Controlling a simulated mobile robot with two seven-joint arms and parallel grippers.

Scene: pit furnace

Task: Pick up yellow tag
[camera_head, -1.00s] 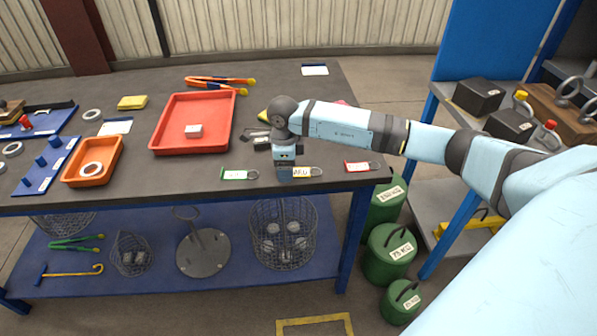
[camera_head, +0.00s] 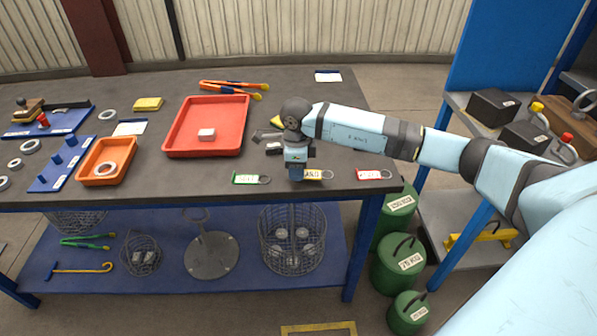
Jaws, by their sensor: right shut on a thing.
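The yellow tag (camera_head: 315,175) lies at the front edge of the dark table, between a green tag (camera_head: 249,179) on its left and a red tag (camera_head: 373,174) on its right. My right gripper (camera_head: 296,176) points down over the yellow tag's left part and is shut on it. The gripper hides that part of the tag, and the fingertips are hard to make out. I cannot tell whether the tag is off the table top. My left gripper is not in view.
A red tray (camera_head: 243,137) with a small pale block stands left of my right gripper. An orange tray (camera_head: 88,176) and blue peg boards (camera_head: 48,185) are further left. Tongs (camera_head: 232,86) lie behind. Green canisters (camera_head: 398,265) stand below, beside a blue shelf rack (camera_head: 436,178).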

